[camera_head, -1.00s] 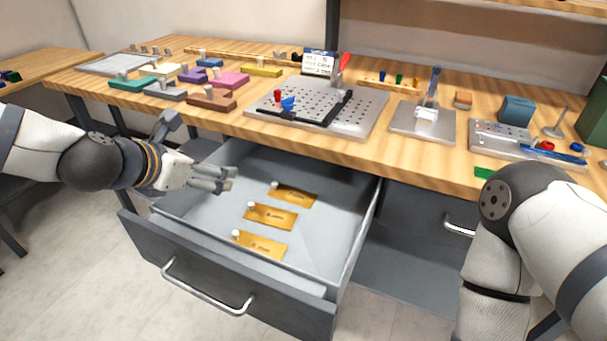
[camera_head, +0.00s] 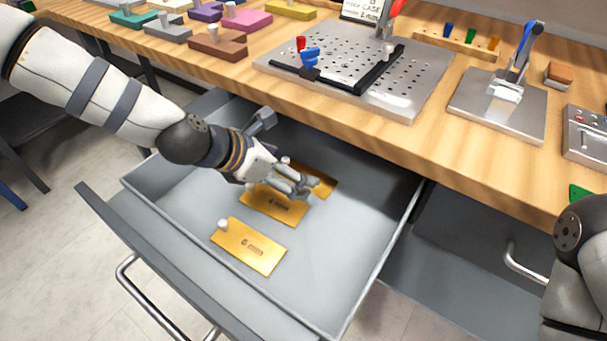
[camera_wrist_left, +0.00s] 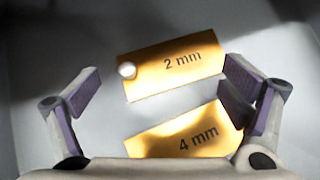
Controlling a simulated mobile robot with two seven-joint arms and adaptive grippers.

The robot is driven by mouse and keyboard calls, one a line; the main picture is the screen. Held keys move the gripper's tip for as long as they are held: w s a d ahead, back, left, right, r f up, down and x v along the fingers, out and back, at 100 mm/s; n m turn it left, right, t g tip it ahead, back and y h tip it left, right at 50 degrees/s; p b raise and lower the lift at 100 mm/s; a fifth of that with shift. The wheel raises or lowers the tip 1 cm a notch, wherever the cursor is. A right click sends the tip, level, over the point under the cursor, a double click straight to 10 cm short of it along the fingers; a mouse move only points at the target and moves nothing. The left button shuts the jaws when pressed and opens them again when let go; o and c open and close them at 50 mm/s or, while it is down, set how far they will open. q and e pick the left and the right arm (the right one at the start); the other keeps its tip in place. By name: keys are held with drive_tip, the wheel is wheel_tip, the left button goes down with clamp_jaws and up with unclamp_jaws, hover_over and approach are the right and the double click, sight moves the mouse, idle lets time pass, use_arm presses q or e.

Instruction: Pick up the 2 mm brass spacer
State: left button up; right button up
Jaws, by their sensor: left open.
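The 2 mm brass spacer is a flat gold plate with a white knob at its left end. In the left wrist view the 2 mm brass spacer (camera_wrist_left: 178,66) lies across the gap between my open left fingers, a little ahead of them. In the head view it appears to be the farthest plate (camera_head: 325,184) in the open drawer, partly hidden by my gripper. My left gripper (camera_head: 304,187) is open and empty above the far plates. The 4 mm spacer (camera_wrist_left: 182,137) lies below it in the wrist view, partly covered by my gripper. My right gripper is out of view.
A third brass plate (camera_head: 249,246) lies nearest the drawer front. The grey drawer (camera_head: 345,245) has raised walls around the plates and bare floor to their right. The wooden bench edge (camera_head: 385,143) overhangs behind, carrying a perforated metal plate (camera_head: 420,75) and coloured blocks.

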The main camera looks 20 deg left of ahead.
use_arm(q)
drive_tip(key=shift+w+d+f, duration=0.2)
drive_tip(key=shift+w+f, duration=0.1)
drive_tip(key=shift+s, duration=0.1)
clamp_jaws()
drive_tip(key=shift+r, duration=0.1)
